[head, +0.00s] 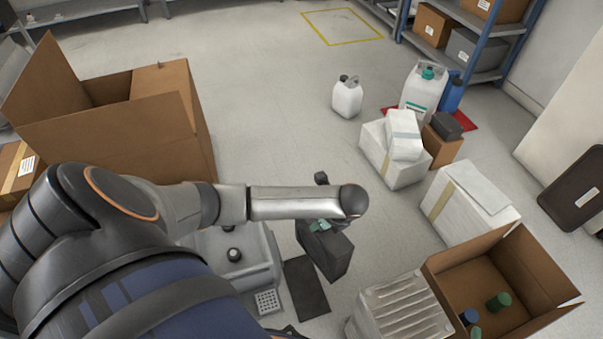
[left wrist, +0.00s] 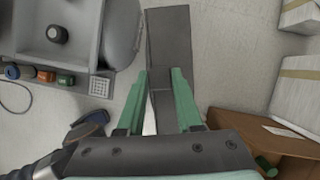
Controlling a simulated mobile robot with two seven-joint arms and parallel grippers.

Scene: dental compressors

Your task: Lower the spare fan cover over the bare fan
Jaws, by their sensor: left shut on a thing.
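My left gripper (head: 320,226) reaches in from the left with its green fingers closed on a dark grey box-shaped part (head: 333,252), likely the spare fan cover. The part hangs tilted above the floor. In the left wrist view the two green fingers (left wrist: 160,97) press on both sides of a dark grey shape. A grey unit (head: 262,262) with a round black knob (head: 234,255) stands left of the held part, partly behind my arm. I cannot make out a bare fan; it may be hidden by my arm. My right gripper is not in view.
A dark flat mat (head: 306,288) lies below the held part. A ribbed pale unit (head: 400,310) and an open carton (head: 540,285) with capped items stand at lower right. White boxes (head: 470,200) stand at right, a large carton (head: 120,130) at left. The middle floor is clear.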

